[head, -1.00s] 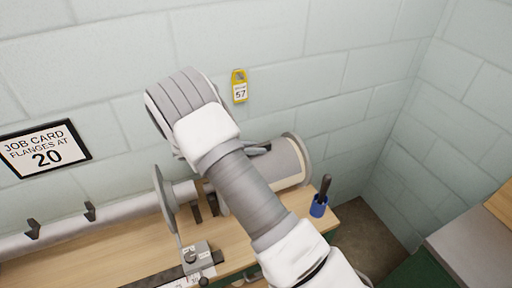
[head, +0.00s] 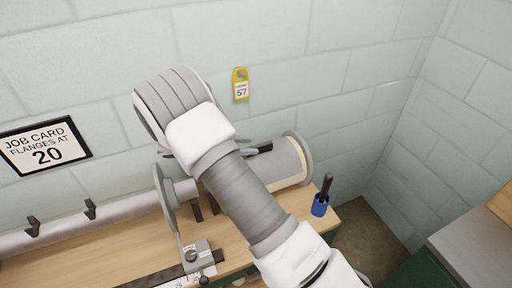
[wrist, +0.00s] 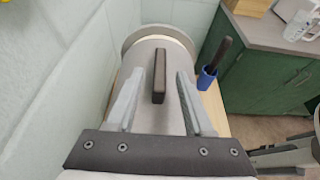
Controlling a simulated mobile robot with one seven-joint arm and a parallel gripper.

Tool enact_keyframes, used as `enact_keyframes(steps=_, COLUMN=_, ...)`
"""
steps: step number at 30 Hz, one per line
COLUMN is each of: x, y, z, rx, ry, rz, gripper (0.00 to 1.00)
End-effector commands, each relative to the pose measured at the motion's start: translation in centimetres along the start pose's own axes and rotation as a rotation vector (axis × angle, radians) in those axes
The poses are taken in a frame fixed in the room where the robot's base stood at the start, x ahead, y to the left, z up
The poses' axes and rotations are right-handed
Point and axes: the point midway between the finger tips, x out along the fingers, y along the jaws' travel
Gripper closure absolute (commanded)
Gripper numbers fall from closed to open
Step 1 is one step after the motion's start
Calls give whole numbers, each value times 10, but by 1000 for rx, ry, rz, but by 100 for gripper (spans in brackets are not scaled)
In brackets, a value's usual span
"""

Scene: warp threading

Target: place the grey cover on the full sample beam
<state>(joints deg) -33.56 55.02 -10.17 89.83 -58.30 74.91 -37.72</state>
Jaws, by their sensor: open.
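The grey cover (head: 285,164) is a curved shell lying over the full sample beam, beside its right end flange (head: 299,150). A cream strip of the beam (head: 300,157) shows between cover and flange. The cover also fills the middle of the wrist view (wrist: 143,62), with its dark bar handle (wrist: 159,80) on top. My gripper (wrist: 160,72) is open, with one finger on each side of the handle in the picture; I see gaps on both sides. In the head view my arm hides the cover's left part, and the handle (head: 265,148) shows beside my wrist.
A blue cup (head: 320,206) with a dark-handled tool stands near the bench's right end. A left flange (head: 165,205), a grey block (head: 196,257) and hooks are to the left. The wall is close behind. A green cabinet (wrist: 262,85) is at the right.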

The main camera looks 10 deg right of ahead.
Motion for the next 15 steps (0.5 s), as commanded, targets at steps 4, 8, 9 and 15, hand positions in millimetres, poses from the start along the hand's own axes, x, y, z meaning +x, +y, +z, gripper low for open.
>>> enact_keyframes(steps=4, x=-35, y=0, z=-2, rx=1, ry=2, rz=4, gripper=48)
enact_keyframes(steps=8, x=-58, y=0, z=-1, rx=0, ry=2, rz=3, gripper=48)
enact_keyframes(steps=9, x=-64, y=0, z=-1, rx=1, ry=1, rz=2, gripper=48)
enact_keyframes(steps=15, x=-78, y=-1, z=2, rx=7, ry=7, rz=-3, gripper=48)
